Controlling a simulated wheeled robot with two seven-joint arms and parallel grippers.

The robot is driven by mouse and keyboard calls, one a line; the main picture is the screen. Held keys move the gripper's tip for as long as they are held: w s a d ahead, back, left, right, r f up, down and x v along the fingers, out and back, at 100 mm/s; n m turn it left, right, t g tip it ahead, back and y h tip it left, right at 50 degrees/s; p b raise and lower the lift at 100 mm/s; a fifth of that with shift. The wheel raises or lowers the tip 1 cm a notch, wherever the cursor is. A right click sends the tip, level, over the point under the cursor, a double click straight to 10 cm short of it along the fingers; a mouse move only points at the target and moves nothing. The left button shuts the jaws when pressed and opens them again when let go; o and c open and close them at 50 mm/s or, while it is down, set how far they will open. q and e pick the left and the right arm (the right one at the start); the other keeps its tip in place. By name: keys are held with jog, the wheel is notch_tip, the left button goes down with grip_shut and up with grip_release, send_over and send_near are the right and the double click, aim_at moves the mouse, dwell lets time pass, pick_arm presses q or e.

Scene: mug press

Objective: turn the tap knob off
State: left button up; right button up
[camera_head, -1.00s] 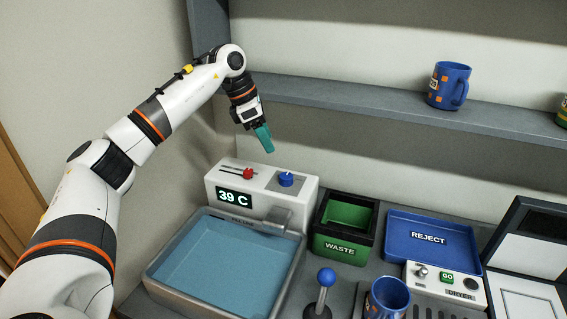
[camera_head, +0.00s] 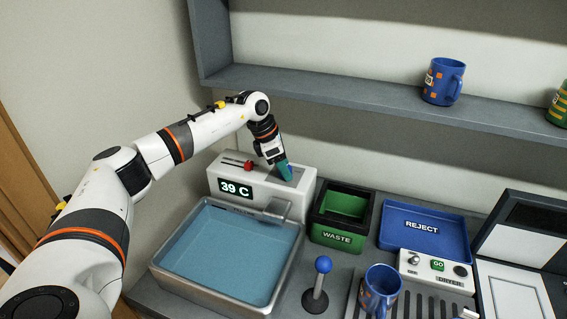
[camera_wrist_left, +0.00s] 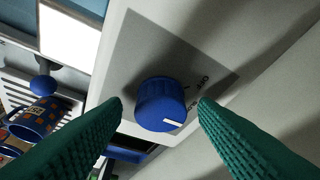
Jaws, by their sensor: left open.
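The blue tap knob (camera_wrist_left: 161,104) sits on a grey square on top of the white tap unit (camera_head: 262,182). In the left wrist view its white pointer mark faces down, and lettering reading OFF is partly visible at its right. My left gripper (camera_head: 287,174) is over the knob in the head view and mostly hides it. In the wrist view the green fingers (camera_wrist_left: 159,108) are apart, one on each side of the knob, with gaps visible. The spout hangs over the basin (camera_head: 232,250), which holds blue water. My right gripper is not in view.
A red slider (camera_head: 249,165) and a 39 C display are on the same unit. A green waste bin (camera_head: 338,236), a blue reject tray (camera_head: 420,229), a blue-knobbed lever (camera_head: 322,264) and a blue mug (camera_head: 381,288) are to the right. A shelf is above.

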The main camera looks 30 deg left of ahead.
pick_arm(q)
jog(key=c, duration=0.9)
jog(key=shift+c, duration=0.4)
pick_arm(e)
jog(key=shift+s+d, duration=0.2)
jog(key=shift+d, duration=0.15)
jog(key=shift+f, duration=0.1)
pick_arm(q)
jog(key=n, duration=0.2)
jog(key=n+t+y+b, duration=0.1)
jog(key=n, duration=0.2)
jog(key=shift+d+y, duration=0.1)
jog(key=shift+y, duration=0.2)
jog(key=n+y+b, duration=0.1)
jog(key=n, duration=0.2)
jog(key=shift+t+b, duration=0.3)
jog(key=shift+b, duration=0.1)
jog(key=shift+r+n+y+b, duration=0.15)
jog(key=shift+n+y+b, duration=0.25)
jog(key=shift+n, duration=0.6)
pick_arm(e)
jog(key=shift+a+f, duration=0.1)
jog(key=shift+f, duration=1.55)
pick_arm(q)
jog(key=o, duration=1)
jog(key=shift+d, duration=0.1)
